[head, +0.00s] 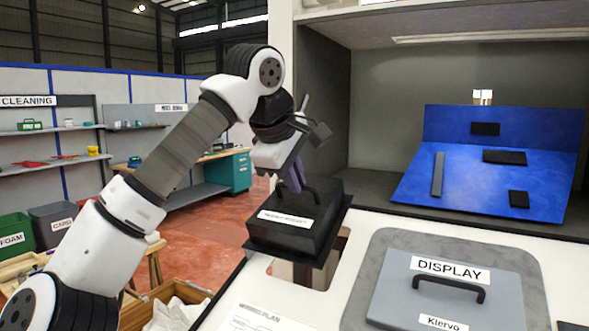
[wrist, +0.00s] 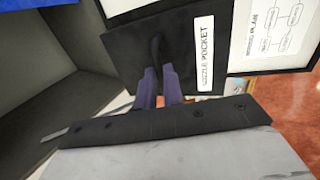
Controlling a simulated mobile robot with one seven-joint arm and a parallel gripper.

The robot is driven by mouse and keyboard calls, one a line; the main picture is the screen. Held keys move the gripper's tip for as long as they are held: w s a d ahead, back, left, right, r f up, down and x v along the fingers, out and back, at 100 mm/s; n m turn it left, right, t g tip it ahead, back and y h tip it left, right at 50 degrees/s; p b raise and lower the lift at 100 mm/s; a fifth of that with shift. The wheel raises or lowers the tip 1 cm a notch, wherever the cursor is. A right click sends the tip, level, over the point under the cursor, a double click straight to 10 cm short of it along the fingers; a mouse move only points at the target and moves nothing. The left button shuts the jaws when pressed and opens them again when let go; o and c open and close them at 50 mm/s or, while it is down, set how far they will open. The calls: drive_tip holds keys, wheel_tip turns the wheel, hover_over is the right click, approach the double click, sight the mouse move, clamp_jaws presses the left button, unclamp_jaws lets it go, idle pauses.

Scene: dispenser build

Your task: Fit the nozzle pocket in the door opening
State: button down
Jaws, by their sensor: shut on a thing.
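The nozzle pocket (head: 325,222) is a black box with a flange, a top handle and a white label. It hangs from my gripper (head: 297,186), whose purple fingers are shut on the handle. The wrist view also shows the pocket (wrist: 178,45) with the fingers of my gripper (wrist: 160,88) at its handle. The door opening (head: 318,275) is a rounded cutout in the white door panel. The pocket is over its far part and hides much of it. The near part shows open. I cannot tell how high the pocket is above the panel.
A grey display lid (head: 400,285) with a black handle lies on the panel to the right. A blue board (head: 465,185) with black parts stands inside the cabinet behind.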

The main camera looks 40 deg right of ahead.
sight(301, 204)
drive_tip(key=shift+s+a+f+b+x, duration=0.15)
drive_tip(key=shift+b+x, duration=0.25)
drive_tip(key=shift+x, duration=0.85)
drive_tip(key=shift+s+a+f+b+x, duration=0.15)
drive_tip(key=shift+a+b+x, duration=0.15)
drive_tip(key=shift+x, duration=0.95)
drive_tip(key=shift+a+f+b+x, duration=0.15)
drive_tip(key=shift+b+x, duration=0.3)
drive_tip(key=shift+x, duration=0.75)
drive_tip(key=shift+r+p, duration=0.35)
drive_tip(key=shift+p, duration=0.2)
drive_tip(key=shift+s+p, duration=0.2)
drive_tip(key=shift+p, duration=0.45)
drive_tip(key=shift+w+d+f, duration=0.1)
drive_tip(key=shift+d+f, duration=0.15)
drive_tip(key=shift+f, duration=0.4)
idle(0.4)
drive_tip(key=c, duration=1)
unclamp_jaws()
drive_tip(key=shift+o, duration=0.2)
drive_tip(key=shift+a+r, duration=0.1)
drive_tip(key=shift+r, duration=0.1)
